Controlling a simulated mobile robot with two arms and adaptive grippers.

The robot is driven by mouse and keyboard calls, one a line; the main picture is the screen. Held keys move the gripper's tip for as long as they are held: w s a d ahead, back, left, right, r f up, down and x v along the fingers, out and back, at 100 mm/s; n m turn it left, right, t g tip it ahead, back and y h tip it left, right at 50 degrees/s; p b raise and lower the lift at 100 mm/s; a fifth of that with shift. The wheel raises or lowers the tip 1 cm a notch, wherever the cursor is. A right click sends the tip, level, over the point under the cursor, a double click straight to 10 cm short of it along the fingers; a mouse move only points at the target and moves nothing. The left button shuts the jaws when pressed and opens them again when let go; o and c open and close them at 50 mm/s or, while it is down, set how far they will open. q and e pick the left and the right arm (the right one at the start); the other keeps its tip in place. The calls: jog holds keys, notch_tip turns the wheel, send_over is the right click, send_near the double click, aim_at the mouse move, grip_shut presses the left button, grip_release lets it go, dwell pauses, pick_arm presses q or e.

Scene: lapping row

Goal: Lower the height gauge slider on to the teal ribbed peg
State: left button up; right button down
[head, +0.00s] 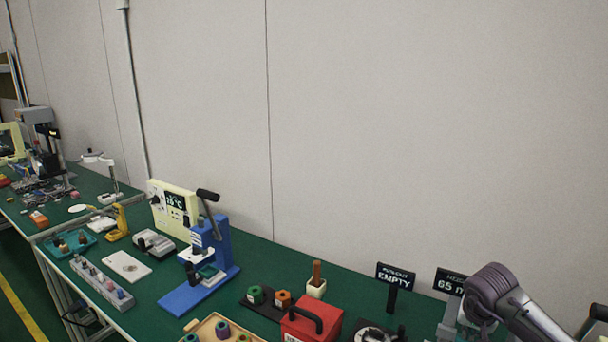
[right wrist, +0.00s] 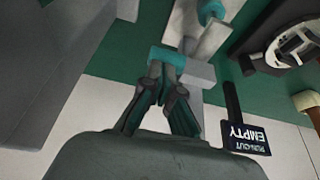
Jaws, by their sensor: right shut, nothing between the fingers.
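My right gripper (right wrist: 166,72) is shut and empty in the right wrist view, its fingers drawn together. A teal piece lies at the fingertips, and I cannot tell whether it is part of the fingers. A teal peg (right wrist: 210,12) shows beyond the tips at the top, against a pale grey part (right wrist: 208,42) that seems to belong to the height gauge. Its ribs are too small to make out. In the head view my right wrist covers much of the gauge; a pale grey piece (head: 448,321) shows beside it. My left gripper is not in view.
A red box (head: 312,322), a round dark fixture (right wrist: 283,45) and a blue press (head: 207,262) occupy the green bench. A large grey body (right wrist: 50,75) is close on the wrist view's left.

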jog(key=shift+s+f, duration=0.1)
jog(key=shift+r+p, duration=1.95)
jog(key=shift+r, duration=1.1)
jog(key=shift+f, duration=0.15)
